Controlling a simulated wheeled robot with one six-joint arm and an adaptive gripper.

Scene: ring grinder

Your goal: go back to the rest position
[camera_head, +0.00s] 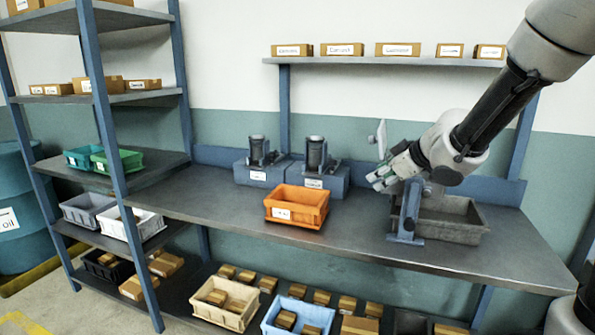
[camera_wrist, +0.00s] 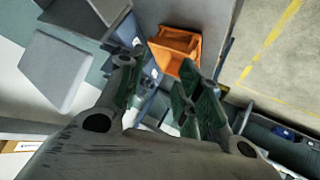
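My gripper (camera_head: 380,178) is at the end of my arm on the right of the head view, over the workbench and next to the grinding station. In the wrist view its two fingers (camera_wrist: 165,85) with green pads stand apart, and I see nothing held between them. An orange bin (camera_head: 297,206) sits on the bench to the left of my gripper and looks empty. It also shows beyond the fingertips in the wrist view (camera_wrist: 175,45).
A blue stand (camera_head: 408,218) and a grey tray (camera_head: 455,222) are just below my gripper. Two blue fixtures with dark cylinders (camera_head: 258,160) stand at the bench's back. A shelf (camera_head: 390,61) with cardboard boxes hangs above. A rack (camera_head: 95,130) stands left. The bench's front left is clear.

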